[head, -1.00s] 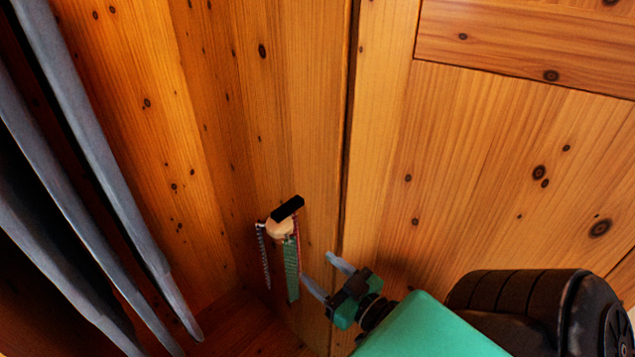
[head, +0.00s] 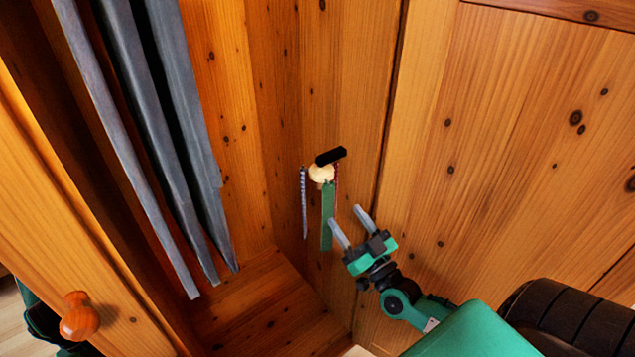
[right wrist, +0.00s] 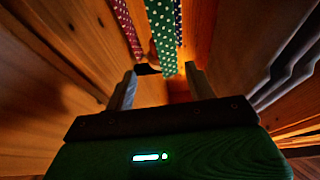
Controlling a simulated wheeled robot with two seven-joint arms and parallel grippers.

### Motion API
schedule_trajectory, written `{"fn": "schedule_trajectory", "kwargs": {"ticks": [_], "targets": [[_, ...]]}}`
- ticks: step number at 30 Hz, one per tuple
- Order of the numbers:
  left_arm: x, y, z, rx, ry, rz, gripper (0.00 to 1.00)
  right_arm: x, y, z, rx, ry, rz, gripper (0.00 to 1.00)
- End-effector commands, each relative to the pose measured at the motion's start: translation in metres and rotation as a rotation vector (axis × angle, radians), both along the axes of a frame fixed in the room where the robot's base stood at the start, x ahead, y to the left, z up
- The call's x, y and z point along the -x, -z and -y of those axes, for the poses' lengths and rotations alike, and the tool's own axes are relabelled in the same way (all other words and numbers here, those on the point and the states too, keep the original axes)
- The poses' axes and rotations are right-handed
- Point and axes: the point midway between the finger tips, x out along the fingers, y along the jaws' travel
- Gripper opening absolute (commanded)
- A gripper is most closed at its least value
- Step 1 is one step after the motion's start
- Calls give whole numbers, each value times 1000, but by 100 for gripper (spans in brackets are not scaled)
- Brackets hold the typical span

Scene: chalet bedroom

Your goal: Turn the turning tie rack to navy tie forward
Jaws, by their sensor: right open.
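The turning tie rack (head: 321,173) is a round pale wooden hub with a black bar (head: 331,156) on top, on the cabinet's inner wall. A green tie (head: 328,215) with white dots hangs at its front. A navy patterned tie (head: 303,205) hangs on the left and a red tie (head: 337,180) on the right, partly hidden. In the right wrist view the green tie (right wrist: 162,35) hangs ahead between the fingers, with the red tie (right wrist: 127,28) left and navy tie (right wrist: 178,22) right. My right gripper (head: 350,226) is open, below and right of the hub, empty.
Grey hanging garments (head: 165,130) fill the left of the cabinet. A wooden door with a round knob (head: 80,316) stands at the lower left. A wooden panel (head: 530,160) is on the right. The cabinet floor (head: 265,310) is bare.

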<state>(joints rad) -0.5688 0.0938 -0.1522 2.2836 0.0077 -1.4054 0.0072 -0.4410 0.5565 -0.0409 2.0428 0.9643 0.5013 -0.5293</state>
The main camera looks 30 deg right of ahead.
Motion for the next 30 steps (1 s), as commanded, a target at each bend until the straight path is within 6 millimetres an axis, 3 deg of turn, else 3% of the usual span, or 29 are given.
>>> {"fn": "schedule_trajectory", "kwargs": {"ticks": [5, 24, 30], "targets": [[0, 1, 0, -1, 0, -3, 0, -14, -7, 0, -1, 3, 4, 55], [-3, 18, 0, -4, 0, -18, 0, -106, -45, -3, -1, 1, 2, 55], [-2, 22, 0, -5, 0, -25, 0, -122, -51, -4, 0, 1, 1, 55]]}}
